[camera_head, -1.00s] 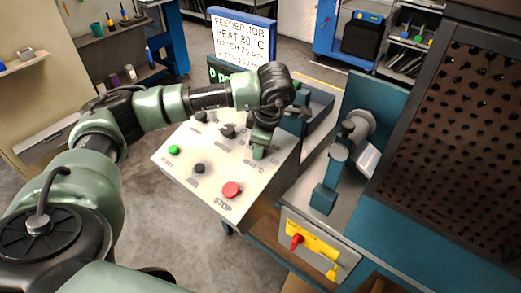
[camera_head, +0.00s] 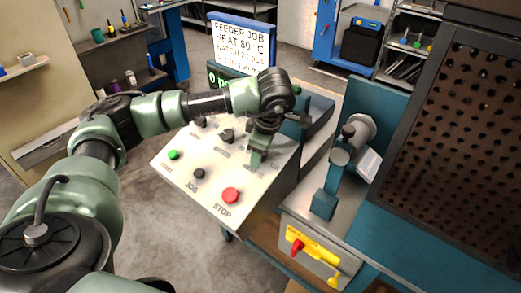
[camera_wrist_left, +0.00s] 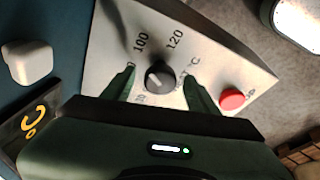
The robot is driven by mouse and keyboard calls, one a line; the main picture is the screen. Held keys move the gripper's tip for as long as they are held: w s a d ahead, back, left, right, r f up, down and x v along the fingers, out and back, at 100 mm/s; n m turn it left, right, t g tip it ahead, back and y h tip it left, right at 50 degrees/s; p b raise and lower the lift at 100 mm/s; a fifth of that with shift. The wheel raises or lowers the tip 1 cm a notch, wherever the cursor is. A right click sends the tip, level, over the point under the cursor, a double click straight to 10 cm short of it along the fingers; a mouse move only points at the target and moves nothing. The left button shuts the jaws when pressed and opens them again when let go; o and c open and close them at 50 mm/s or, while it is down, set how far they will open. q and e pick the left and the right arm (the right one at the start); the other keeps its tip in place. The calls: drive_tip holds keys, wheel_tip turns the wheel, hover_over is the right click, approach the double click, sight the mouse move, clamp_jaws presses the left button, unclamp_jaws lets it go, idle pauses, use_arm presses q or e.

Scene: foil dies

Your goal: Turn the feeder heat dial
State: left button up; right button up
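The heat dial (camera_wrist_left: 160,75) is a round black knob on the white sloping control panel (camera_wrist_left: 105,75). It shows in the left wrist view with 100, 120 and °C printed around it; its exact setting is hard to read. My left gripper (camera_wrist_left: 159,88) is open, one green finger on each side of the dial, with a visible gap on both sides. In the head view my left gripper (camera_head: 257,160) points down at the panel's right part and hides the dial. My right gripper is not in view. A job sign (camera_head: 241,42) reads HEAT 80 °C.
The panel also carries a red STOP button (camera_head: 230,195), a black JOG control (camera_head: 198,173), a green START button (camera_head: 173,154) and other black knobs. To the right stand a teal machine part (camera_head: 325,200) and a perforated guard (camera_head: 455,150).

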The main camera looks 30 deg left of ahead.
use_arm(q)
drive_tip(key=b+v, duration=0.1)
drive_tip(key=v, duration=0.6)
drive_tip(key=shift+r, duration=0.35)
drive_tip(key=shift+d, duration=0.1)
